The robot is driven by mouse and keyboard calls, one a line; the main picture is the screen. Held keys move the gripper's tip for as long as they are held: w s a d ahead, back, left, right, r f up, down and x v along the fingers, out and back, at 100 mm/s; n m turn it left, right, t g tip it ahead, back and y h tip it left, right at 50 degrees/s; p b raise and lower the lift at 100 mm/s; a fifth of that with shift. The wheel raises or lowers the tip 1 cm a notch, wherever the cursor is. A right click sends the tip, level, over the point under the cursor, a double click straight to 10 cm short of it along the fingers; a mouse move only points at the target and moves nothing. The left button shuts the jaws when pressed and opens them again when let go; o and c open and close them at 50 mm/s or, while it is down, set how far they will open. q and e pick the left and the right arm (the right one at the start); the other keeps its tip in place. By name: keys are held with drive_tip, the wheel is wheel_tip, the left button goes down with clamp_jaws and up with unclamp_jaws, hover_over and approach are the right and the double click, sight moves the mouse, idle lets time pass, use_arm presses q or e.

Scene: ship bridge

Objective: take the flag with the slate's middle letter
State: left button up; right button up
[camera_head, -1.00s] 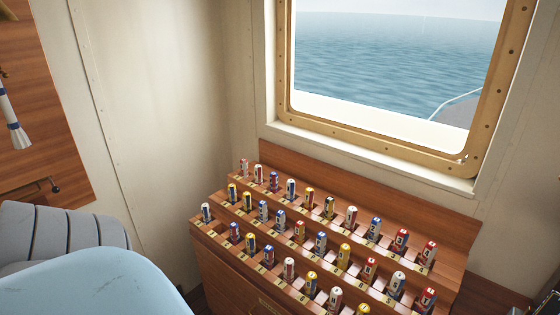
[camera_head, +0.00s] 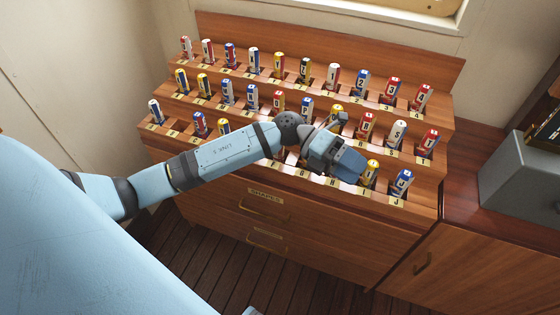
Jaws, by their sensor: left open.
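Rolled flags stand upright in a stepped wooden rack (camera_head: 330,37) with three rows of lettered or numbered labels. The arm crosses the front row. My left gripper (camera_head: 350,143) is open and empty at the front row's right part, pointing right. Beside it stand a yellow-topped flag (camera_head: 371,170) by label I and a blue and white flag (camera_head: 403,183) by label J. A red flag (camera_head: 366,125) and a white flag (camera_head: 398,133) stand behind in the middle row. My arm hides several front-row flags. The slate and my right gripper are not in view.
Below the rack are drawers with brass handles, one labelled SHAPES (camera_head: 265,193). A wooden cabinet (camera_head: 440,255) with a grey box (camera_head: 520,180) stands at the right. A second-place slot in the front row looks empty. A window sill is above the rack.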

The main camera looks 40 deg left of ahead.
use_arm(q)
drive_tip(key=w+a+f+m+y+b, duration=0.15)
drive_tip(key=w+a+y+b, duration=0.3)
drive_tip(key=a+y, duration=0.6)
drive_tip(key=w+a+m+y+b, duration=0.25)
drive_tip(key=w+a+y, duration=0.3)
drive_tip(key=a, duration=0.95)
drive_tip(key=shift+n, duration=0.4)
drive_tip(key=f, duration=0.6)
drive_tip(key=shift+s+d+f+b, duration=0.25)
drive_tip(key=shift+f+b, duration=0.05)
wheel_tip(320, 180, down, 6)
drive_tip(key=shift+f+b, duration=0.2)
drive_tip(key=shift+b, duration=0.15)
drive_tip(key=shift+d, duration=0.1)
drive_tip(key=c, duration=1)
